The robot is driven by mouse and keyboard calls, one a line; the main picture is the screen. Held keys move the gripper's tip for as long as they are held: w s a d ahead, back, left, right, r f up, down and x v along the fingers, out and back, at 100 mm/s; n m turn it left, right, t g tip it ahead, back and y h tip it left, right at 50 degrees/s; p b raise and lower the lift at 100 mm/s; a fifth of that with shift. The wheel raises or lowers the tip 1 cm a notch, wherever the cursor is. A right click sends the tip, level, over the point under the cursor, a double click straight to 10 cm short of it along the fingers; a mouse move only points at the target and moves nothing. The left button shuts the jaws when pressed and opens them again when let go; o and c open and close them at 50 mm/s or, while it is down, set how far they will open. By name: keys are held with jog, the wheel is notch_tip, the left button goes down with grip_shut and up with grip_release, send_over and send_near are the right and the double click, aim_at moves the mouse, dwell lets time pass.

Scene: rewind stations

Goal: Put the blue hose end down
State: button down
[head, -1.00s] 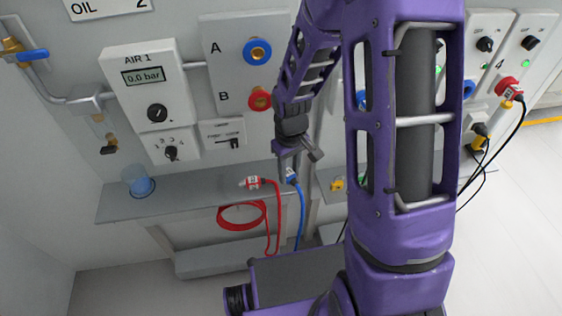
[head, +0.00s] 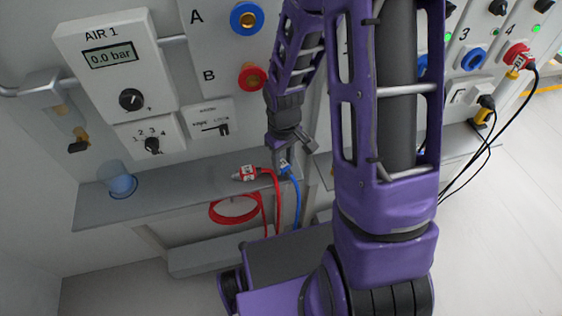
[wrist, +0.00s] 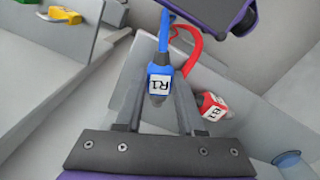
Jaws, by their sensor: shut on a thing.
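My gripper (head: 281,157) is shut on the blue hose end (wrist: 160,80), which has a white label reading R1 and sits between the two fingers in the wrist view. In the head view the blue hose end (head: 286,167) is at the right end of the grey shelf (head: 190,190), partly hidden by the fingers. Its blue hose (head: 297,200) hangs down over the shelf's front. I cannot tell whether the hose end touches the shelf.
A red hose end (head: 246,173) with a white label lies on the shelf just left of the blue one. A blue cup (head: 119,182) stands at the shelf's left. Blue port A (head: 247,18) and red port B (head: 251,76) are on the panel above, with nothing plugged in.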

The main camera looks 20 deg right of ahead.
aim_at(283, 165)
jog(key=c, duration=1)
grip_release()
jog(key=shift+s+f, duration=0.1)
jog(key=shift+f, duration=0.1)
jog(key=o, duration=0.5)
jog(key=shift+r, duration=0.1)
notch_tip(283, 165, up, 12)
jog(key=p, duration=0.3)
jog(key=shift+r, duration=0.15)
